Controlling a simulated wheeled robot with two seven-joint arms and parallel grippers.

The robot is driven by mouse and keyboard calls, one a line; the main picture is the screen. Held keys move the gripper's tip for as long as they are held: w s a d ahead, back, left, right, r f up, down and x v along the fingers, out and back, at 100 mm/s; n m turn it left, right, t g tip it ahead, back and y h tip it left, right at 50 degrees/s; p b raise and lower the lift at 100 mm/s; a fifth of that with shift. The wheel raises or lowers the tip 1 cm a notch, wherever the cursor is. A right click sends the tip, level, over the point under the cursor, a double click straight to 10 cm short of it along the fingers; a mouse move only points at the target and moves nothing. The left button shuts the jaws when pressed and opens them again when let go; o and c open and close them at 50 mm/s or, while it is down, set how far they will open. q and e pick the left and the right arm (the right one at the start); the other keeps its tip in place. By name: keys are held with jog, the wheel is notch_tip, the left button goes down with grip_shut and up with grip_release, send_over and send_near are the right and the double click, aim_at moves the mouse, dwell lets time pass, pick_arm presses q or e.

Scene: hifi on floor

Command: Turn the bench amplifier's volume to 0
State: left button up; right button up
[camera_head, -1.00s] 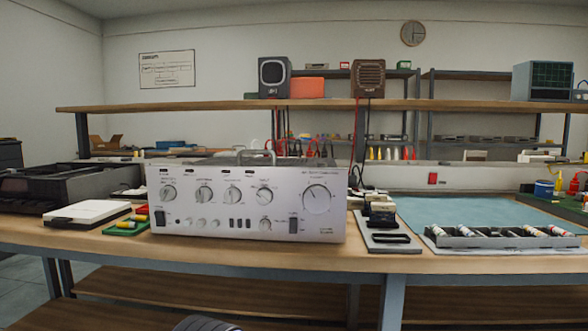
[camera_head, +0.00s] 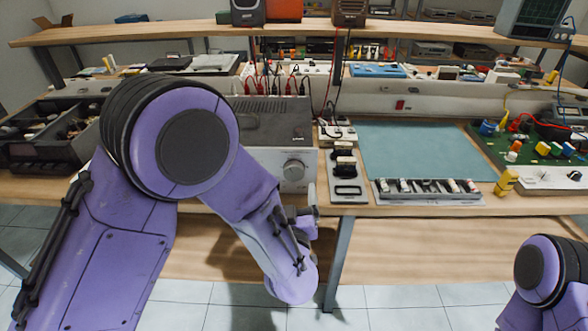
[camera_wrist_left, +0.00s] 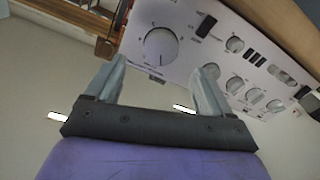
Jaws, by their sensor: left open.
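The silver bench amplifier (camera_head: 300,155) stands on the bench, its left part hidden behind my left arm. In the left wrist view the large knob (camera_wrist_left: 158,42) sits on the amplifier's front panel (camera_wrist_left: 205,60), which looks tilted. My left gripper (camera_wrist_left: 158,80) is open and empty there, its two fingers pointing toward the panel, below the knob and apart from it. In the head view the left gripper (camera_head: 308,214) is partly hidden behind my wrist, low in front of the amplifier. My right gripper is out of view.
A grey tray with black parts (camera_head: 347,185) stands right of the amplifier. A teal mat (camera_head: 410,150) and a rack of small tubes (camera_head: 428,192) lie further right. A dark bin (camera_head: 50,140) is at left. Open floor shows before the bench.

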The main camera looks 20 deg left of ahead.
aim_at(294, 175)
pick_arm(q)
jog(key=x, duration=0.6)
jog(key=shift+w+a+f+p, duration=0.1)
jog(key=shift+w+p, duration=0.2)
jog(key=shift+p, duration=0.1)
jog(key=c, duration=1.1)
jog(key=shift+o, duration=0.2)
